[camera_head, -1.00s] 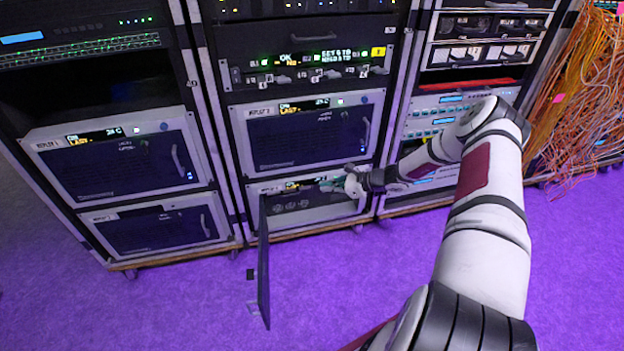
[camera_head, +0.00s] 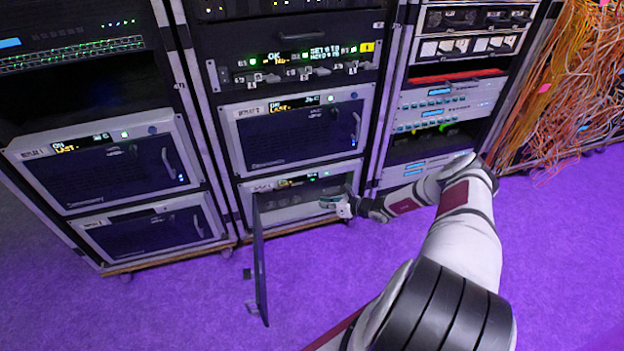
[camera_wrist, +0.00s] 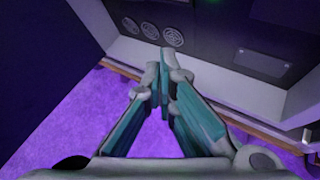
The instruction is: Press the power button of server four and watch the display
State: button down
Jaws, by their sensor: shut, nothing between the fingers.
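The bottom server of the middle rack (camera_head: 275,211) has its front door (camera_head: 260,262) swung open toward me. Its label is too small to read, so I cannot confirm that it is server four. A small display (camera_head: 296,181) with yellowish marks and a green light (camera_head: 313,178) show along its top edge. The power button cannot be made out. My gripper (camera_head: 330,202) is in front of the right part of this server. In the wrist view, its teal fingers (camera_wrist: 165,62) are together and empty, below a dark panel with round vents (camera_wrist: 151,31). Contact cannot be told.
A closed server (camera_head: 300,135) with a lit display sits directly above. The left rack holds two closed servers, the upper one (camera_head: 105,165) lit. Orange cables (camera_head: 575,90) hang at the far right. The purple floor (camera_head: 190,305) in front is clear except for the open door overhanging it.

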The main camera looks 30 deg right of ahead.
jog(key=w+d+b, duration=0.2)
jog(key=w+b, duration=0.6)
jog(key=shift+w+d, duration=0.2)
jog(key=shift+w+b, duration=0.25)
jog(key=shift+b, duration=0.15)
dwell(1.3)
jog(key=shift+w+d, duration=0.15)
jog(key=shift+w+d+b, duration=0.1)
jog(key=shift+w+b, duration=0.3)
jog(key=shift+b, duration=0.25)
dwell(0.8)
jog(key=shift+s+a+p, duration=0.25)
jog(key=shift+s+p, duration=0.5)
jog(key=shift+s, duration=0.05)
